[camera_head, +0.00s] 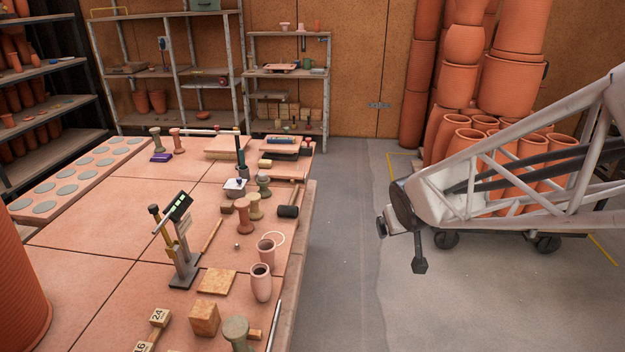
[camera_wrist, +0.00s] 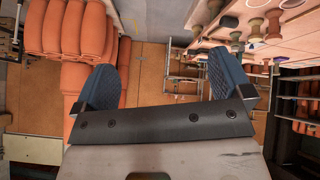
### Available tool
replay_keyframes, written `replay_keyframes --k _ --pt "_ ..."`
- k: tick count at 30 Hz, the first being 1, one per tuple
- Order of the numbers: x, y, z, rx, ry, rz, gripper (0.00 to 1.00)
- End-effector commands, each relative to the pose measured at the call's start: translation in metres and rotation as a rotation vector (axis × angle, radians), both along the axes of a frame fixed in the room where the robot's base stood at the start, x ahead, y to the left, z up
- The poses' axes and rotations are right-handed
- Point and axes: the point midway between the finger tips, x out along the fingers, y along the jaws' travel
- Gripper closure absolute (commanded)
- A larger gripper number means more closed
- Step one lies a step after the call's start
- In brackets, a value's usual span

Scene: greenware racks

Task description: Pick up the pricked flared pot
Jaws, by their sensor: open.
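A small terracotta pot (camera_head: 266,251) with a rim wider than its base stands upright near the table's right edge in the head view. It looks like the flared pot, but any prick marks are too small to see. A taller, rounder pot (camera_head: 261,284) stands just in front of it. My gripper (camera_head: 402,246) is off to the right of the table, over the floor and apart from both pots. In the wrist view its two blue fingers (camera_wrist: 160,88) are wide apart with nothing between them.
The table (camera_head: 95,255) holds several waisted clay pieces, a dark stand (camera_head: 183,265), a tan tile (camera_head: 217,281) and a block (camera_head: 204,318). Stacked pots (camera_head: 460,85) stand behind my arm. The floor (camera_head: 345,260) beside the table is clear.

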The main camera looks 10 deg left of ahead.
Motion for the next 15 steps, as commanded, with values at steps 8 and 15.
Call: replay_keyframes --k 8,15 --pt "0.065 0.046 -0.035 0.017 -0.105 0.147 0.02" --pt "0.108 0.093 -0.071 0.060 -0.183 0.286 0.02"
